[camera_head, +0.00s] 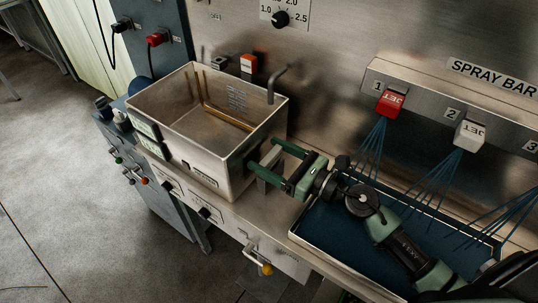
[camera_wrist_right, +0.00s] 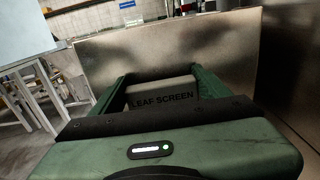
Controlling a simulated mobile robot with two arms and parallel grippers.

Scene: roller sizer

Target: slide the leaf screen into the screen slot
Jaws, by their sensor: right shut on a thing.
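My right gripper (camera_head: 263,156) reaches in from the right, beside the right wall of an open metal tank (camera_head: 180,88). It is shut on the leaf screen, whose light grey, labelled end (camera_wrist_right: 162,98) shows between the green fingers in the right wrist view. In the head view only a small grey part (camera_head: 270,174) shows by the fingers; the rest is hidden. Beyond the fingers in the wrist view stands a metal wall (camera_wrist_right: 190,48). I cannot make out the screen slot for certain. My left gripper is not in view.
A blue-lined tray (camera_head: 325,232) lies right of the tank, under the spray bar (camera_head: 430,95) with its red jet (camera_head: 390,103) and white jet (camera_head: 469,134). A bent pipe (camera_head: 275,84) rises at the tank's back right. A yellow-tipped lever (camera_head: 265,267) sticks out in front.

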